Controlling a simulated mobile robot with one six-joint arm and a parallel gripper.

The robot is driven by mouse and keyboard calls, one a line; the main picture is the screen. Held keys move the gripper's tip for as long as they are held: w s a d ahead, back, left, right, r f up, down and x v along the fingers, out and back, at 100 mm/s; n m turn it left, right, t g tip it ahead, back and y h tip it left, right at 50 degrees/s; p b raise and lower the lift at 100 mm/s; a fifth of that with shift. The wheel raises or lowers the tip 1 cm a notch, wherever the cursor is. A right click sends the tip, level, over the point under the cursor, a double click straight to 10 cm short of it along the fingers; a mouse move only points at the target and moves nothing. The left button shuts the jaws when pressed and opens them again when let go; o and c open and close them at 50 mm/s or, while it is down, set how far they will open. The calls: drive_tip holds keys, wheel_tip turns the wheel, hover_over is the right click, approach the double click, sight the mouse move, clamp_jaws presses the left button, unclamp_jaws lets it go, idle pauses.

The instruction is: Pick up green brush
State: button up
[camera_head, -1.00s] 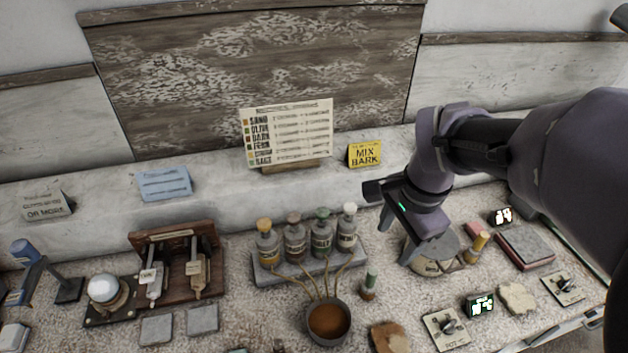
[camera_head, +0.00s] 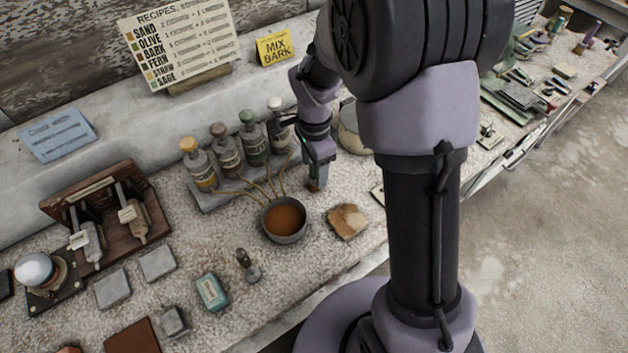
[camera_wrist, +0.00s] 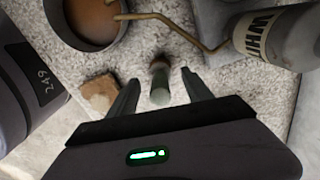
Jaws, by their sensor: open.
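The green brush (camera_wrist: 159,92) is a small upright piece with a green handle and a brown lower end. In the wrist view it lies between the two dark fingers of my gripper (camera_wrist: 160,77), with a gap to each finger. My gripper is open and points down over the brush. In the head view my gripper (camera_head: 314,168) is low over the counter, right of the brown bowl. Only the brown lower part of the brush (camera_head: 314,186) shows there; my gripper hides most of the rest.
The bowl of brown liquid (camera_head: 285,219) stands close on the left, with thin pipes from several bottles (camera_head: 254,143) behind it. A tan, brown-stained piece (camera_head: 347,221) lies to the front right. A white-labelled bottle (camera_wrist: 280,38) is near in the wrist view.

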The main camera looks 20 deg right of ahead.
wheel_tip(320, 180, down, 2)
drive_tip(key=shift+f, duration=0.25)
drive_tip(key=shift+r, duration=0.15)
drive_tip(key=shift+c, duration=0.9)
clamp_jaws()
drive_tip(key=r+p, duration=0.1)
drive_tip(key=r, duration=0.1)
drive_tip(key=s+r+p, duration=0.1)
drive_tip(key=r, duration=0.1)
drive_tip(key=shift+d, duration=0.15)
drive_tip(key=s+d, duration=0.1)
drive_tip(key=s, duration=0.3)
drive_tip(key=s+d+p, duration=0.1)
drive_tip(key=s+d, duration=0.1)
drive_tip(key=s, duration=0.3)
drive_tip(key=s+d+r+p, duration=0.1)
drive_tip(key=s, duration=0.4)
drive_tip(key=shift+s+d, duration=0.15)
drive_tip(key=shift+d, duration=0.15)
